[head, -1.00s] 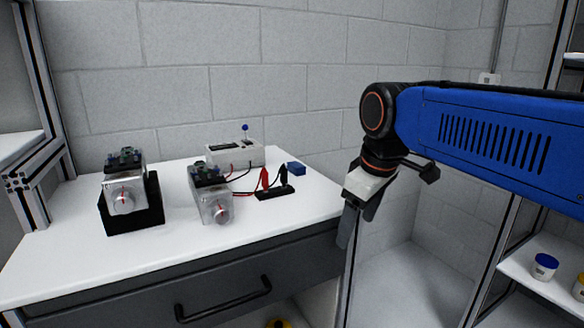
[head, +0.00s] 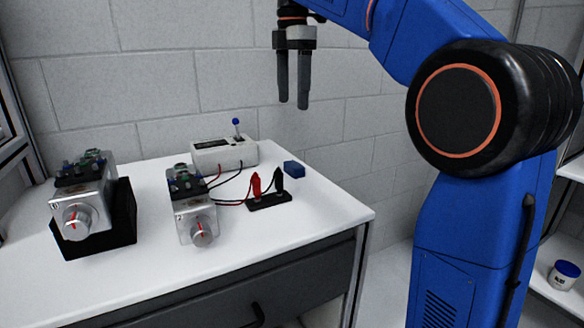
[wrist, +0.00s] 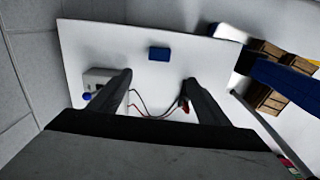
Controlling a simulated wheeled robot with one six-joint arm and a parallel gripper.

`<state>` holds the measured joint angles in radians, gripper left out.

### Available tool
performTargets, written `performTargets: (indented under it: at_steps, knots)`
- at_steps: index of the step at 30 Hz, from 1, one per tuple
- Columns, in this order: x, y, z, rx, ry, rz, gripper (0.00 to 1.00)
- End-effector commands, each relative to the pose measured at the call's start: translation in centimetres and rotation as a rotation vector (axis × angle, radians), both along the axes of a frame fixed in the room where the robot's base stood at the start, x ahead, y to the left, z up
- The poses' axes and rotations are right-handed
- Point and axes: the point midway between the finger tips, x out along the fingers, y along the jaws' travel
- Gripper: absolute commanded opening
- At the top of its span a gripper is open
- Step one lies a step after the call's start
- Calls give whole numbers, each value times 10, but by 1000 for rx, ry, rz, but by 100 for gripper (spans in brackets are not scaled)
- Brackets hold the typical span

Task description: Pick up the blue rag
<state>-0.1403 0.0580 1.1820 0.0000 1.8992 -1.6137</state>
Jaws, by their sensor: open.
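The blue rag (head: 294,169) is a small folded blue block lying on the white table near its back right corner. In the wrist view the rag (wrist: 159,54) lies on the white surface, beyond the fingertips and roughly centred between them. My gripper (head: 293,106) is open and empty, pointing down above the table's back right part, well above the rag. Both fingers show in the wrist view (wrist: 157,82), spread apart. Nothing hides the rag.
A white box with a blue-tipped lever (head: 224,153) stands left of the rag. A black holder with red and black clips (head: 269,201) lies in front, wired to the box. Two servo units, one here (head: 193,208), stand further left. The table's right edge is near the rag.

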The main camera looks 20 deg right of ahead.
Motion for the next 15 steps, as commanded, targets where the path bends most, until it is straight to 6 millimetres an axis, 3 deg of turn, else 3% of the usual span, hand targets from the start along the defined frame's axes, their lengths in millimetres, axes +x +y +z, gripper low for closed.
performTargets:
  at_steps: [5, 15]
  knots:
    - [2, 1, -13, -1, 4, 16, 70]
    - [1, 0, -73, -1, 5, 14, 70]
